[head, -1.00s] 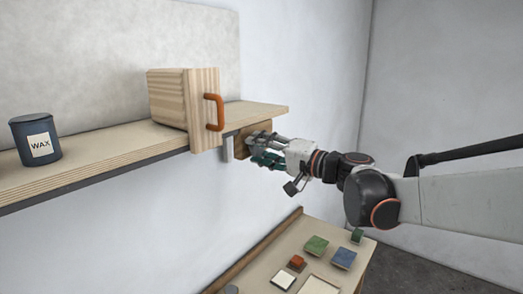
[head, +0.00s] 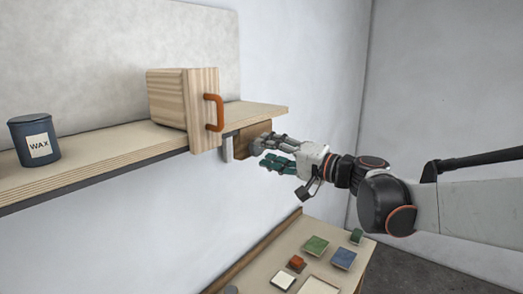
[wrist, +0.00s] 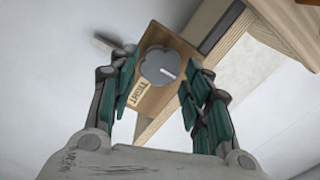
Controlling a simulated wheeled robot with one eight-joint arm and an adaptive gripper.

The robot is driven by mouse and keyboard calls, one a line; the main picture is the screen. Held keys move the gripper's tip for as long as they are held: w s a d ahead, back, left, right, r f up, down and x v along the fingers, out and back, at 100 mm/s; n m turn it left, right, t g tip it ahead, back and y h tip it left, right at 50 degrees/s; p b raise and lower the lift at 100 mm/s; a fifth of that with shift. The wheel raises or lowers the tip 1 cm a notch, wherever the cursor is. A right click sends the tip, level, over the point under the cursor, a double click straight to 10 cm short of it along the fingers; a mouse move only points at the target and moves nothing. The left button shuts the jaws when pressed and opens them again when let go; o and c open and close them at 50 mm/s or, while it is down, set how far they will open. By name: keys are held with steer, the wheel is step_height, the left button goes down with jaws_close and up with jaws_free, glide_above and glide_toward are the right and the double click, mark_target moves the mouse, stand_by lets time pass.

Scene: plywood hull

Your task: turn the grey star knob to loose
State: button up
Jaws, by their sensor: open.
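The grey star knob (wrist: 160,66) sits on a wooden block (wrist: 176,45) and shows between my fingers in the wrist view. A pale mark on its face points to the right and slightly down in that view. A label reading TIGHT (wrist: 138,97) is on the block beside the knob. The block (head: 250,138) hangs under the shelf end in the head view, where the knob (head: 257,146) shows only in small part. My gripper (head: 268,153) is open and empty, its green-padded fingers just short of the knob. It also shows in the wrist view (wrist: 163,72).
A wooden box (head: 168,100) with an orange handle (head: 214,112) stands on the shelf (head: 105,155) above the block, with a dark WAX tin (head: 35,140) at left. Below, a board (head: 290,245) carries several small coloured blocks. The space right of the knob is clear.

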steer(key=v, duration=0.9)
